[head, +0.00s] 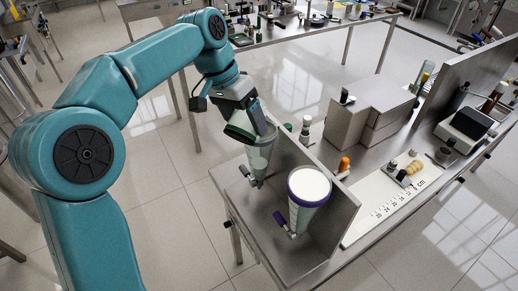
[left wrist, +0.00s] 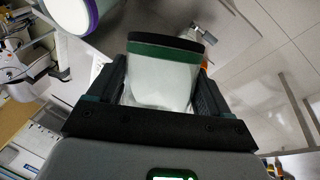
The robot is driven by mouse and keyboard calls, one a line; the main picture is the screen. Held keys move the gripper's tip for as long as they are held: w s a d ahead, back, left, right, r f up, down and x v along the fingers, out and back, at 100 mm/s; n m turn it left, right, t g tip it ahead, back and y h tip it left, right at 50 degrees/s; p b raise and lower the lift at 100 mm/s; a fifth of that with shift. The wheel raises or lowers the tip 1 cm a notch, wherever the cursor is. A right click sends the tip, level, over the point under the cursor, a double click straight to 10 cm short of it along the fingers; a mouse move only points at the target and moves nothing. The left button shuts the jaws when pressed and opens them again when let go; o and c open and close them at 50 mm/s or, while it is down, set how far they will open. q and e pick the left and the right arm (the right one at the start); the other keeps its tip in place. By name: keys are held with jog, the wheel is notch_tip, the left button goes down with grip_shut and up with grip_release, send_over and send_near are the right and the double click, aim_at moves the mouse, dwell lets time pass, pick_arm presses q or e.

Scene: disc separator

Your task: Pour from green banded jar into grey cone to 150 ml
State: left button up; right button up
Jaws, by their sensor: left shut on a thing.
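My left gripper (head: 252,122) reaches in over the left end of the steel bench. In the left wrist view it is shut on the green banded jar (left wrist: 160,80), a pale jar with a green band and dark rim. In the head view the gripper largely hides the jar. The grey cone (head: 259,164) stands just below the gripper, with a grey tap at its lower end. Its mouth is partly hidden, so its level cannot be read. I cannot tell whether liquid is flowing. My right gripper is not in view.
A purple-rimmed cone (head: 311,187) with a white top surface stands to the right of the grey cone. An upright steel panel (head: 338,212) is close behind them. Grey boxes (head: 372,112), an orange-capped bottle (head: 344,164) and a ruled white strip (head: 390,203) lie beyond it.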

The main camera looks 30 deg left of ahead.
pick_arm(q)
jog(key=shift+w+f, duration=0.15)
jog(key=shift+w, duration=0.2)
jog(key=shift+s, duration=0.35)
jog(key=shift+w+f+g, duration=0.1)
jog(key=shift+w+g, duration=0.25)
jog(key=shift+g, duration=0.15)
jog(key=shift+s, duration=0.3)
jog(key=shift+w+g, duration=0.2)
jog(key=shift+g, duration=0.1)
jog(key=shift+s, duration=0.2)
jog(key=shift+w, duration=0.2)
